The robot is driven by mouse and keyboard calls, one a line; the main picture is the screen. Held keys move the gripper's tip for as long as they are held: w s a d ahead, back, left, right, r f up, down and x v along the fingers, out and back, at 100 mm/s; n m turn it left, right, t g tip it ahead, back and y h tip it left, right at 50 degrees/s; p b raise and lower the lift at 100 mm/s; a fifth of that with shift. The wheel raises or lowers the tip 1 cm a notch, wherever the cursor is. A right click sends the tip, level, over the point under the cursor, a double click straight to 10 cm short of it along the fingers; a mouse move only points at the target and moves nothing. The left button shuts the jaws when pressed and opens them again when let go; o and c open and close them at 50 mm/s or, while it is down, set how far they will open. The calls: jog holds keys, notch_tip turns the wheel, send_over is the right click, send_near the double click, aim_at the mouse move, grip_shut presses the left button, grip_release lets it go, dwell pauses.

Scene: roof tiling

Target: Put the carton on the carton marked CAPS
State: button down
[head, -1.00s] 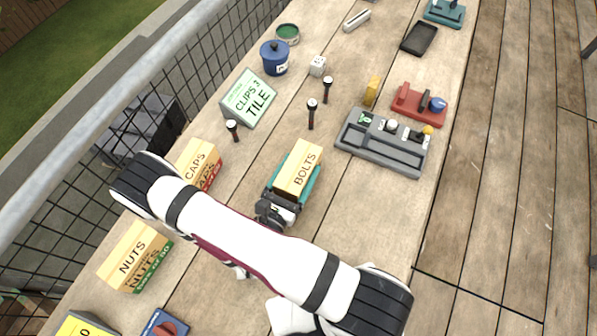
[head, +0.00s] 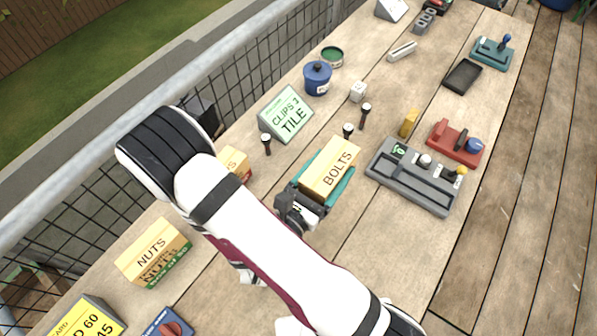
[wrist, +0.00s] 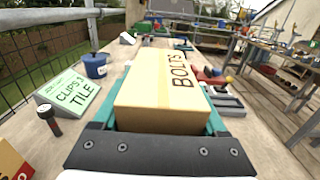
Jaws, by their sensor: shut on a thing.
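My gripper (head: 326,174), with teal fingers, is shut on the yellow carton marked BOLTS (head: 338,168). In the wrist view, the BOLTS carton (wrist: 160,85) lies between the two teal fingers, label up. It appears to be held above the bench. The carton marked CAPS (head: 234,160), yellow with a red lower part, stands on the bench to the left of my gripper in the head view. My arm hides much of it, including most of its label. A corner of a red and yellow carton (wrist: 12,162), likely CAPS, shows at the wrist view's lower left.
A NUTS carton (head: 152,252) stands at the lower left. A grey tray (head: 415,177) lies right. A mesh railing (head: 250,65) borders the left.

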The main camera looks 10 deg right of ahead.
jog(key=w+a+r+n+t+y, duration=0.4)
jog(key=w+a+r+y, duration=0.2)
jog(key=w+a+r, duration=0.35)
jog(key=a+f, duration=0.3)
jog(key=a, duration=0.1)
jog(key=a+f, duration=0.3)
jog(key=a, duration=0.1)
jog(key=s+a+f, duration=0.1)
jog(key=a+f, duration=0.3)
jog(key=a, duration=0.1)
jog(key=shift+a, duration=0.1)
jog(key=shift+f, duration=0.15)
grip_release()
jog(key=shift+n, duration=0.3)
jog(key=shift+s+a, duration=0.15)
jog(key=shift+s, duration=0.1)
jog(key=v, duration=1.1)
jog(key=shift+s, duration=0.2)
